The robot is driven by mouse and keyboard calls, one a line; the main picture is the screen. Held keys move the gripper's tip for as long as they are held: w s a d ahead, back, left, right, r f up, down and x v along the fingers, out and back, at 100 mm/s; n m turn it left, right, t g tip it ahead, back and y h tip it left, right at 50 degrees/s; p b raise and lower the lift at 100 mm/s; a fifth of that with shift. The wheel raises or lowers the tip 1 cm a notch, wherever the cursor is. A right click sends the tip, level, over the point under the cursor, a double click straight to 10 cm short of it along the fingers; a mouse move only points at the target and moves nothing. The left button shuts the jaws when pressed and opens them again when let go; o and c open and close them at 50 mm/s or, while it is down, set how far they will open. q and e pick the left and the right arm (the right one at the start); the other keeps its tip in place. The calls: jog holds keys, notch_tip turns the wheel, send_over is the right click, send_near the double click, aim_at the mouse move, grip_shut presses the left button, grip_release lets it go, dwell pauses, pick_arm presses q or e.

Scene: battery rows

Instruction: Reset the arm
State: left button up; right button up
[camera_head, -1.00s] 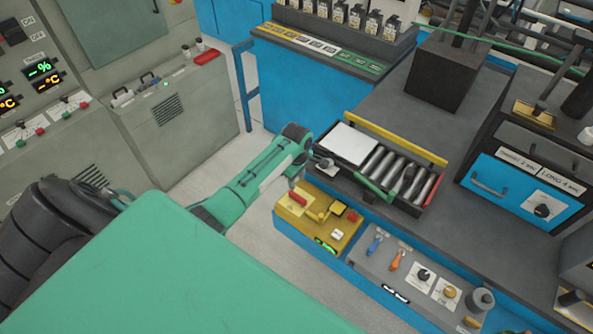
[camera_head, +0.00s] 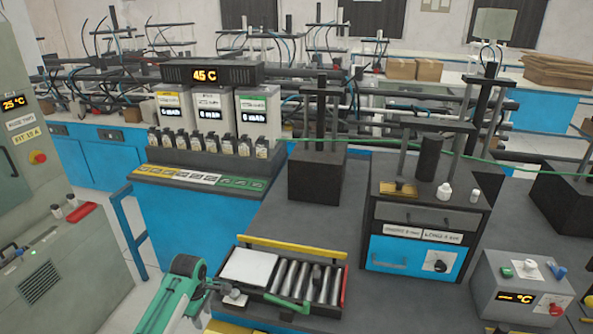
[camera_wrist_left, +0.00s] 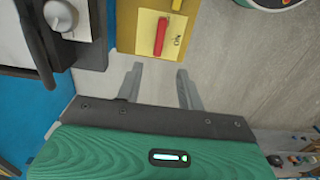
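My left arm (camera_head: 175,300) is green with dark joints and comes into the head view at the bottom left, beside the black roller tray (camera_head: 336,288). I cannot clearly make out its fingertips there. In the left wrist view, my left gripper (camera_wrist_left: 160,86) has its two grey fingers apart, with nothing between them. Beyond the fingers is a yellow panel (camera_wrist_left: 150,35) with a red lever (camera_wrist_left: 161,36) marked ON, apart from them. A grey knob (camera_wrist_left: 60,15) is at upper left. My right gripper is in neither view.
The roller tray holds a white plate (camera_head: 249,268). A row of small battery-like units (camera_head: 207,143) stands behind. A blue-fronted drawer cabinet (camera_head: 400,255) and a grey control box (camera_head: 515,302) stand to the right. Dark bench top (camera_head: 300,215) between them is clear.

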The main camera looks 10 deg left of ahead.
pick_arm(q)
jog(key=s+d+f+m+t, duration=0.1)
jog(key=s+d+m, duration=0.35)
jog(key=s, duration=0.35)
jog(key=s+d+f+m+t, duration=0.1)
jog(key=s+d+m, duration=0.35)
jog(key=s, duration=0.25)
jog(key=s+d+r+m+t, duration=0.1)
jog(key=s+d+r+m, duration=0.1)
jog(key=s+r+m, duration=0.45)
jog(key=s+d+r+m+t, duration=0.1)
jog(key=s+d+r+m, duration=0.15)
jog(key=s, duration=0.75)
notch_tip(320, 180, down, 36)
jog(key=m+g+b, duration=0.1)
jog(key=g+b, duration=0.1)
jog(key=b, duration=0.2)
jog(key=s+a+f+b, duration=0.1)
jog(key=s+f+b, duration=0.1)
jog(key=s+f, duration=0.7)
jog(key=s+a+f+g+b, duration=0.1)
jog(key=s+a+f, duration=0.1)
jog(key=s+f, duration=0.8)
notch_tip(320, 180, down, 3)
jog(key=shift+s+a+f+b, duration=0.2)
jog(key=shift+s+a+b, duration=0.1)
jog(key=shift+b, duration=0.1)
